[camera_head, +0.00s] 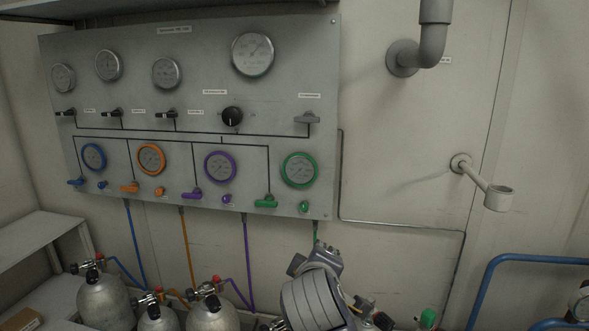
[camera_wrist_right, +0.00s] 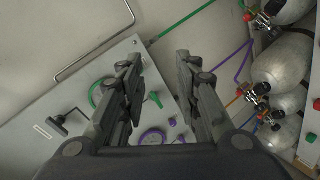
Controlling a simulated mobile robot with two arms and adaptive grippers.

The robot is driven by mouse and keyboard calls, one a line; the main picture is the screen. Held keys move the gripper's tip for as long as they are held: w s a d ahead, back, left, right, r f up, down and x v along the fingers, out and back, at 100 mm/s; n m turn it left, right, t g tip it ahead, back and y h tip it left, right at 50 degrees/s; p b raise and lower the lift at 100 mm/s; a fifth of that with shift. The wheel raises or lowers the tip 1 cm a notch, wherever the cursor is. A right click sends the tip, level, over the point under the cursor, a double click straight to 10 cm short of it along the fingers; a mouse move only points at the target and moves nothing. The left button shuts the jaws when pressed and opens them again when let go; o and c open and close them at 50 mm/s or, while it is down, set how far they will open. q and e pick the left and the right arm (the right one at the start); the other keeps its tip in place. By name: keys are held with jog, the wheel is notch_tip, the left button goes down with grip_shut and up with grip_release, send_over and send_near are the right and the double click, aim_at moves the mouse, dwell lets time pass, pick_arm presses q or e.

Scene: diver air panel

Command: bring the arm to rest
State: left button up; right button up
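My right arm (camera_head: 312,302) reaches up from the bottom of the head view, in front of the wall below the panel. The right gripper shows only in part there and best in the right wrist view (camera_wrist_right: 158,62). Its two dark fingers are spread apart, with nothing between them. Behind the fingers lies the grey air panel (camera_head: 245,130), with a green-rimmed gauge (camera_head: 299,170), a green lever (camera_head: 266,202) and a purple-rimmed gauge (camera_head: 220,168). I cannot tell how far the fingers are from the panel. My left gripper is not in view.
Several grey cylinders (camera_head: 105,302) with valves and coloured hoses stand at the lower left, beside a pale shelf (camera_head: 35,240). A blue rail (camera_head: 495,275) is at lower right.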

jog(key=s+d+f+m+g, duration=0.2)
jog(key=s+d+f, duration=0.15)
jog(key=f, duration=0.35)
jog(key=s+d+f+m+g+y, duration=0.1)
jog(key=s+d+f, duration=0.1)
jog(key=s+f, duration=0.4)
jog(key=s+d+f+m+g, duration=0.2)
jog(key=s+d+f, duration=0.15)
jog(key=f, duration=0.55)
jog(key=s+d+f+m+g, duration=0.1)
jog(key=s+d+f+m, duration=0.15)
jog(key=s, duration=0.45)
jog(key=s+d+f+m+g, duration=0.1)
jog(key=s+d+f+g, duration=0.1)
jog(key=s+f, duration=0.35)
jog(key=s+d+f+m+g, duration=0.1)
jog(key=s+d+f, duration=0.1)
jog(key=s, duration=0.6)
notch_tip(320, 180, down, 25)
jog(key=s+g, duration=0.2)
jog(key=s+d+f, duration=0.3)
jog(key=s+f, duration=1.3)
jog(key=s, duration=0.1)
jog(key=shift+d+f+g+y, duration=0.2)
jog(key=shift+g+y, duration=0.1)
jog(key=shift+g, duration=0.1)
